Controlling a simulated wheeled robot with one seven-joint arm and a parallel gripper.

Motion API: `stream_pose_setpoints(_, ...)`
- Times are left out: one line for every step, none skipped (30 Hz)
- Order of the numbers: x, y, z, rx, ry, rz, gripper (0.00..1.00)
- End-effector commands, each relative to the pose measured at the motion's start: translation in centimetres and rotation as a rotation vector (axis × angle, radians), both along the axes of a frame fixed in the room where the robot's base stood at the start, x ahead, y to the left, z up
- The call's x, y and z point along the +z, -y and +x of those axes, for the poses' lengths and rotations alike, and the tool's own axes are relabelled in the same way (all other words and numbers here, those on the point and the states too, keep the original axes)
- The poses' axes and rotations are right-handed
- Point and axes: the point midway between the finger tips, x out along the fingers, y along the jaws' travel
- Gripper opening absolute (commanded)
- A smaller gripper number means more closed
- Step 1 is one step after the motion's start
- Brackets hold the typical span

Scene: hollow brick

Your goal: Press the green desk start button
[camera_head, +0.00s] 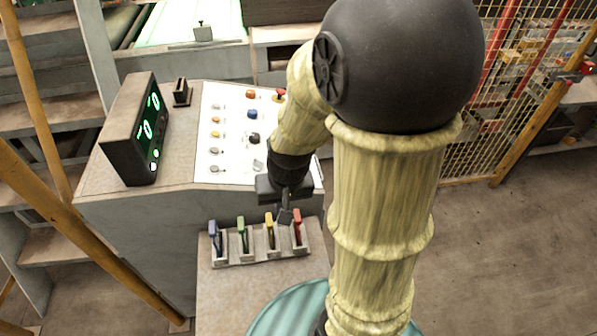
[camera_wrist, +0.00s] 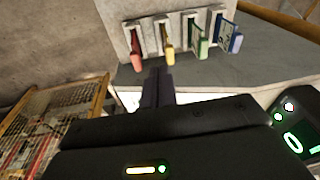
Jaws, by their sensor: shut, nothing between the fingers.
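I cannot make out a green button in either view. The white control panel (camera_head: 224,133) on the desk carries orange, blue and dark buttons and small knobs, and my arm hides its right part. My gripper (camera_head: 285,216) is shut and empty, pointing down in front of the desk's near edge, close to the yellow and red levers. In the wrist view my gripper's fingers (camera_wrist: 158,80) point toward the lever row, with the red lever (camera_wrist: 137,60) and yellow lever (camera_wrist: 169,54) nearest. The green lever (camera_wrist: 203,47) stands farther right.
The lever row has a blue lever (camera_head: 213,232) at its left end, on a lower ledge (camera_head: 235,295). A black display with green digits (camera_head: 140,128) stands on the desk's left. Yellow posts cross the left side. A mesh fence (camera_head: 500,100) stands right; the floor before it is clear.

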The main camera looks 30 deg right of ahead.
Motion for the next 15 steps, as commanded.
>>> stream_pose_setpoints(-0.1, 0.5, 0.6, -0.078, -0.032, 0.043, 0.0)
stream_pose_setpoints(-0.3, 0.7, 1.0, -0.131, -0.048, 0.073, 0.0)
stream_pose_setpoints(-0.5, 1.0, 1.5, -0.204, -0.071, 0.119, 0.0)
stream_pose_setpoints(-0.8, 1.2, 2.0, -0.259, -0.087, 0.153, 0.0)
stream_pose_setpoints(-1.0, 1.4, 2.5, -0.315, -0.101, 0.191, 0.0)
stream_pose_setpoints(-1.3, 1.7, 3.1, -0.389, -0.12, 0.242, 0.0)
stream_pose_setpoints(-1.4, 2.0, 3.7, -0.445, -0.131, 0.282, 0.0)
stream_pose_setpoints(-1.6, 2.3, 4.2, -0.501, -0.142, 0.322, 0.0)
stream_pose_setpoints(-1.8, 2.7, 5.1, -0.574, -0.155, 0.379, 0.0)
stream_pose_setpoints(-2.0, 3.1, 5.7, -0.631, -0.163, 0.422, 0.0)
stream_pose_setpoints(-2.1, 3.5, 6.3, -0.687, -0.168, 0.467, 0.0)
stream_pose_setpoints(-2.2, 4.1, 7.2, -0.762, -0.175, 0.527, 0.0)
stream_pose_setpoints(-2.3, 4.6, 7.9, -0.82, -0.178, 0.574, 0.0)
stream_pose_setpoints(-2.4, 5.2, 8.6, -0.875, -0.179, 0.621, 0.0)
stream_pose_setpoints(-2.5, 6.0, 9.5, -0.951, -0.18, 0.686, 0.0)
